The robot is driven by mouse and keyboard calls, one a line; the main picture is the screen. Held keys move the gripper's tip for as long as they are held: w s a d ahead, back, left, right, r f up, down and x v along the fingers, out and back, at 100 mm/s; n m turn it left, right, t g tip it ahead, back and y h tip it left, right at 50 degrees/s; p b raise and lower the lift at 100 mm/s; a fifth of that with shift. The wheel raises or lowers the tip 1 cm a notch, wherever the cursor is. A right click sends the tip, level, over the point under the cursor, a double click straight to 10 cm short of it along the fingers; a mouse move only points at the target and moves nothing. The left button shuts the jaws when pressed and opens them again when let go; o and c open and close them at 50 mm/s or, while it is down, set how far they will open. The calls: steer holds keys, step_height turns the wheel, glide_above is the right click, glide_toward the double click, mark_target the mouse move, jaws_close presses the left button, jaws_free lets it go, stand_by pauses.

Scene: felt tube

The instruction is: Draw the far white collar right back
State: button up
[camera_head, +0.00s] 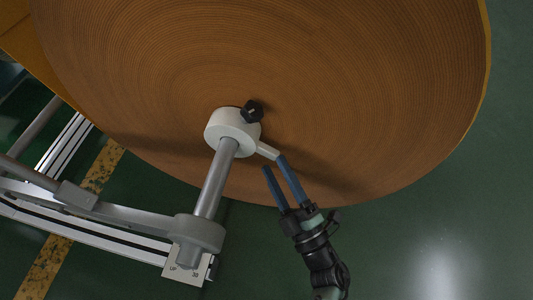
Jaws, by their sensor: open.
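A white collar (225,133) sits on a grey metal shaft (212,190), against the face of a large brown roll (370,80). A black knob (252,111) is on the collar's upper right, and a short white handle (267,151) sticks out from its lower right. My gripper (274,163) is open, its two blue fingers pointing up and left. One fingertip is close to the end of the handle; I cannot tell whether they touch. Nothing is held between the fingers.
The shaft's lower end sits in a grey support (198,233) with a marked plate (184,271) below it. Metal rails (90,228) lie at the left, over a worn yellow floor line. The green floor at the lower right is clear.

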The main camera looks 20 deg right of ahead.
mark_target(268, 156)
steer(key=shift+b+x, duration=0.65)
steer(key=shift+x, duration=1.8)
jaws_close()
